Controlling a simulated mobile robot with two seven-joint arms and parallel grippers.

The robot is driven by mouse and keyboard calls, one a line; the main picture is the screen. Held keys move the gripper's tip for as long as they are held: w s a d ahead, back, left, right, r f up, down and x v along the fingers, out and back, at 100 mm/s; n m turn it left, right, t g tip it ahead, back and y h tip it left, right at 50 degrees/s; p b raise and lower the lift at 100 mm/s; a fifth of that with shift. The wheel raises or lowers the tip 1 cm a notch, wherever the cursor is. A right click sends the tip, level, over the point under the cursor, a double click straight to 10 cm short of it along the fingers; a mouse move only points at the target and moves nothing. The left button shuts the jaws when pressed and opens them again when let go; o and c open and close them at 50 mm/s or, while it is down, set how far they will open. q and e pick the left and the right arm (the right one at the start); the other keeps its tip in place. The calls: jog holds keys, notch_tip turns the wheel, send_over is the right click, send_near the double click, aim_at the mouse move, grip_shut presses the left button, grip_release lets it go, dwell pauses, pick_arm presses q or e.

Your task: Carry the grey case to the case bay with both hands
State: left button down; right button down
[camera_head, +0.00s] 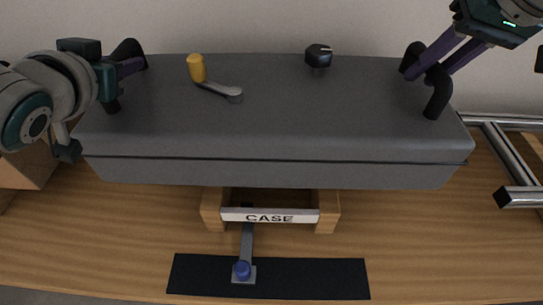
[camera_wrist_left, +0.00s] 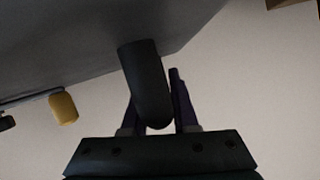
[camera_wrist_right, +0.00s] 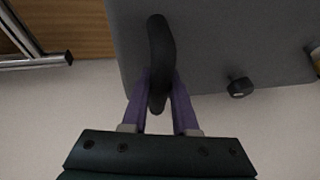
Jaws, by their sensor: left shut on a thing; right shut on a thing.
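The grey case (camera_head: 270,120) is a long box with a dark seam near its front. It shows a yellow-ended lever (camera_head: 196,68), a black knob (camera_head: 318,56) and a black handle at each end. My left gripper (camera_head: 125,68) is shut on the left black handle (camera_wrist_left: 148,85). My right gripper (camera_head: 425,68) is shut on the right black handle (camera_wrist_right: 160,60). The wooden bay marked CASE (camera_head: 270,215) is in front of and partly below the case, and most of it is hidden. The case appears to be above the bay; the gap cannot be judged.
A black strip (camera_head: 310,278) with a blue-tipped lever (camera_head: 242,270) lies in front of the bay on the wooden surface (camera_head: 110,225). A metal tube frame (camera_head: 515,160) stands at the right. A wooden block (camera_head: 25,168) is at the left. A pale wall is behind.

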aim_at(133, 87)
pick_arm(q)
jog(key=shift+w+r, duration=0.1)
pick_arm(e)
jog(key=shift+w, duration=0.1)
